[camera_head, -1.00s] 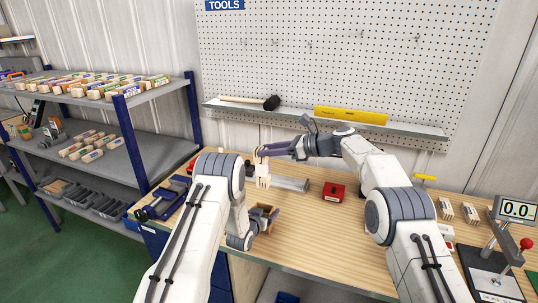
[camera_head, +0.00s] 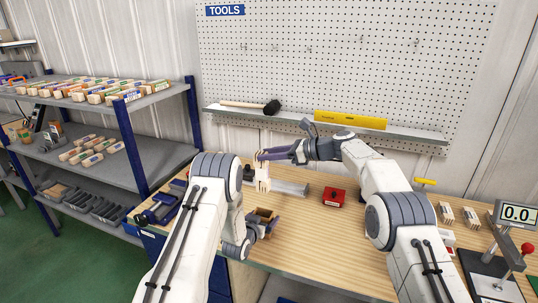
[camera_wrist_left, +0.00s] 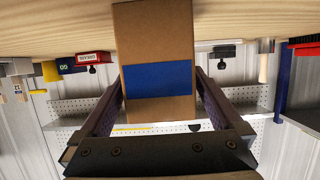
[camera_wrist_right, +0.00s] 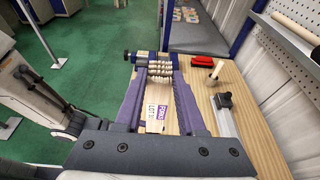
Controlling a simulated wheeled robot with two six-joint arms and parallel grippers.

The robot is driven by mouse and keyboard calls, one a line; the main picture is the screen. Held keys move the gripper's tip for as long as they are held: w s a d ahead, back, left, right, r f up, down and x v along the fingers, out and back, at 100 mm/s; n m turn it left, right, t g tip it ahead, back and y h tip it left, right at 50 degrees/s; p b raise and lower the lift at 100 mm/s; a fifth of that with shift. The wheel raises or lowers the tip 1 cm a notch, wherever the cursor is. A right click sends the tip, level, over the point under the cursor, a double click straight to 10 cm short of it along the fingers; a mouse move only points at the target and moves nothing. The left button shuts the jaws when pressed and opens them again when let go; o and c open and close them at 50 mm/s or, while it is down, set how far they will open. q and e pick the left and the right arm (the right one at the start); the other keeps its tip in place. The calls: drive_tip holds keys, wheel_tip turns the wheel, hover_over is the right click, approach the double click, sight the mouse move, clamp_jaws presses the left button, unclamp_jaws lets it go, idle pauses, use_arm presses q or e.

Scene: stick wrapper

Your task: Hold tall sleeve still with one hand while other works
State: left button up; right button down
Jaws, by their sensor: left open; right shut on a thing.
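The tall sleeve is an open-topped brown box (camera_head: 263,215) with a blue band, which shows in the left wrist view (camera_wrist_left: 158,78). It stands on the wooden bench. My left gripper (camera_head: 268,228) is open, with its fingers on either side of the sleeve; the left wrist view shows gaps beside the box. My right gripper (camera_head: 262,158) is shut on a bundle of pale wooden sticks (camera_head: 262,178), held above and behind the sleeve. The sleeve's inside is mostly hidden.
A grey metal rail (camera_head: 290,188) and a red box (camera_head: 334,196) lie behind and right of the sleeve. A blue clamp-like tool (camera_head: 160,208) is at the bench's left end. A press with a display (camera_head: 518,211) stands at right.

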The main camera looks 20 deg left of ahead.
use_arm(q)
drive_tip(key=w+r+p+v, duration=0.1)
drive_tip(key=r+p+v, duration=0.2)
drive_tip(key=v, duration=1.3)
drive_tip(key=shift+r, duration=0.3)
use_arm(e)
wheel_tip(320, 180, up, 3)
drive_tip(key=shift+r, duration=0.2)
